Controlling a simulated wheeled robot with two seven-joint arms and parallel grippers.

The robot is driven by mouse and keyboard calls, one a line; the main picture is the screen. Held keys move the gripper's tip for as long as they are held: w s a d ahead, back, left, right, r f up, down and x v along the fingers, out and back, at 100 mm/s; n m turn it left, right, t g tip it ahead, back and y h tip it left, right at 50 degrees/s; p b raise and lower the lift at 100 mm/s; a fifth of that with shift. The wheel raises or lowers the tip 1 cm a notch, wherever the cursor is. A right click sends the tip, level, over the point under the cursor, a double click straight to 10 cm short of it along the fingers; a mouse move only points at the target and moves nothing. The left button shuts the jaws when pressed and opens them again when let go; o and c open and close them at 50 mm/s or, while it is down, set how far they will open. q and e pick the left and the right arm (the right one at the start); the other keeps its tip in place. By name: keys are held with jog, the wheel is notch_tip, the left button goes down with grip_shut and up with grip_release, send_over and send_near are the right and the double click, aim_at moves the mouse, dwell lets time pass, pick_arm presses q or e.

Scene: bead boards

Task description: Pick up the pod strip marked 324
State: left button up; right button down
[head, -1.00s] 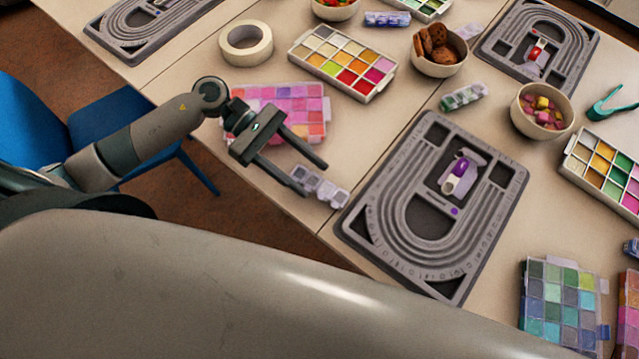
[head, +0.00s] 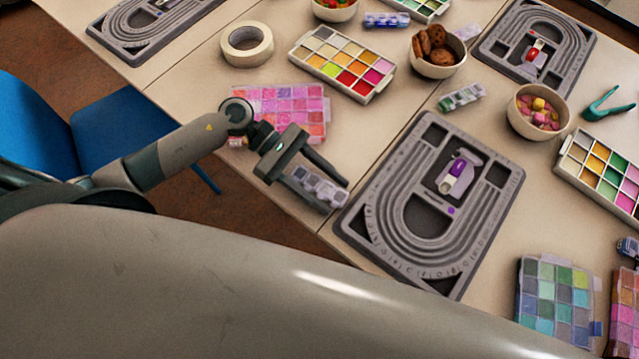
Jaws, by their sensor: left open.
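A pod strip (head: 317,184) of small clear boxes with greyish-lilac contents lies near the table's front edge, left of the nearest bead board (head: 476,232). My left gripper (head: 333,194) is open. Its two fingers lie on either side of this strip in the picture, one beyond it and one on its near side. I cannot tell whether they touch it. A green and white pod strip (head: 461,97) lies beyond the bead board, and a blue one (head: 387,20) lies at the back. No mark 324 is readable on any strip. My right gripper is not in view.
A pink bead case (head: 281,108) lies just behind my left gripper. A tape roll (head: 246,44), a paint-like tray (head: 343,62), a cookie bowl (head: 438,70) and a candy bowl (head: 514,115) stand farther back. A blue chair (head: 120,125) is at the left.

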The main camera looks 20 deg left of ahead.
aim_at(328, 193)
pick_arm(q)
jog(key=shift+c, duration=0.5)
jog(key=c, duration=0.9)
jog(key=shift+o, duration=0.2)
jog(key=shift+r, duration=0.1)
